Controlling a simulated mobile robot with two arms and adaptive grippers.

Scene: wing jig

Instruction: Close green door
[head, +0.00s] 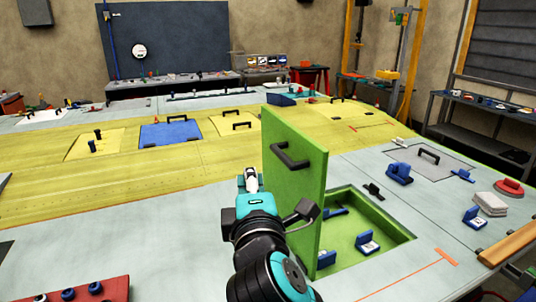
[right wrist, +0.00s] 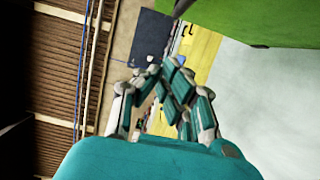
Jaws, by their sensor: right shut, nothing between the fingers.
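The green door (head: 308,185) stands upright and open at the left edge of a green-lined recess (head: 398,238) in the grey panel. A black handle (head: 290,157) is on its visible face. My right gripper (head: 251,172) is shut and empty, beside the door's left edge in the head view. My right wrist hides the door's lower left part, so contact cannot be told. In the right wrist view the closed fingers (right wrist: 168,72) show, with the green door (right wrist: 245,18) at upper right, apart from the fingertips. My left gripper is out of view.
Small blue-and-white parts (head: 367,243) lie inside the recess. Blue clamps (head: 399,172), a red knob part (head: 508,188) and a wooden block (head: 508,243) stand on the panel at right. The yellow panel (head: 60,190) at left has clear areas.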

